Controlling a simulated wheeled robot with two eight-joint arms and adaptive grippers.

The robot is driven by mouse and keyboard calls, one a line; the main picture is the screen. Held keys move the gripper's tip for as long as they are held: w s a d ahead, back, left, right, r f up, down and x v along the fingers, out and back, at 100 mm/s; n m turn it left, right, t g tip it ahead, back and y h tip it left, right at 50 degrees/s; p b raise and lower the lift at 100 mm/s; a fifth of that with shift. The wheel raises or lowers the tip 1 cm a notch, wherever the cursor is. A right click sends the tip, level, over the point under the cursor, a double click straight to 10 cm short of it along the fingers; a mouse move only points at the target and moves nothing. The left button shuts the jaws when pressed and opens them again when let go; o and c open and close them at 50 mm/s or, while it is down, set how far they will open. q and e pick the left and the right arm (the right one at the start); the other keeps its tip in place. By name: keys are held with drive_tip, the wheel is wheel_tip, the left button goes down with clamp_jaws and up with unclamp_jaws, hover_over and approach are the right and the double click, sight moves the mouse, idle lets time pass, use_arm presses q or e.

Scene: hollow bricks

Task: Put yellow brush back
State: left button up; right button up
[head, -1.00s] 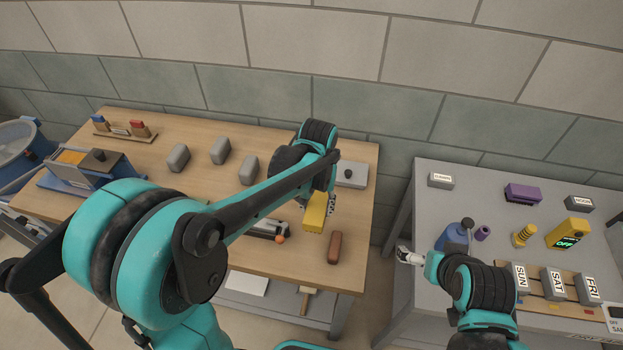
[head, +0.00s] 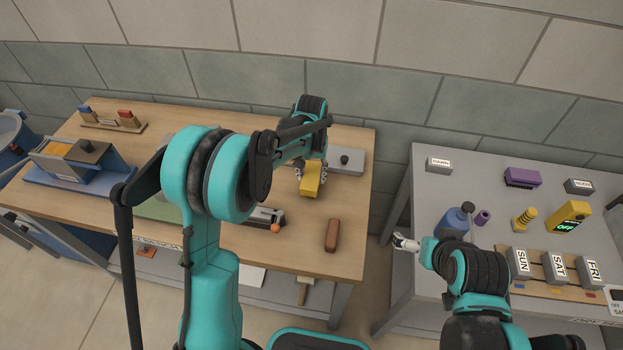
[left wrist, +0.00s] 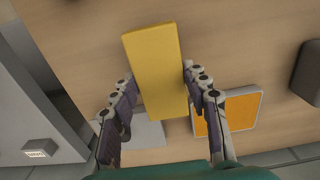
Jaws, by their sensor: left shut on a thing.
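The yellow brush (head: 311,180) is a yellow block over the right part of the wooden table (head: 290,250). My left gripper (head: 310,165) is shut on it. In the left wrist view the yellow block (left wrist: 157,60) sits between the two fingers (left wrist: 160,100), one along each side. I cannot tell whether its underside touches the table. My right gripper (head: 405,243) is by the left edge of the grey table, apart from the brush; its finger opening is too small to judge.
A grey block with a knob (head: 346,160) lies right of my left gripper. A brown brick (head: 331,235) lies nearer. An orange-topped square (left wrist: 243,108) shows in the wrist view. The grey table (head: 430,190) holds a purple brush (head: 522,178), a blue bottle (head: 453,222) and labelled blocks.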

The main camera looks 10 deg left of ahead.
use_arm(q)
drive_tip(key=shift+f, duration=0.95)
drive_tip(key=shift+r, duration=0.1)
drive_tip(key=o, duration=1.1)
drive_tip(key=shift+f, duration=0.2)
drive_tip(key=shift+o, duration=0.2)
drive_tip(key=shift+r, duration=0.15)
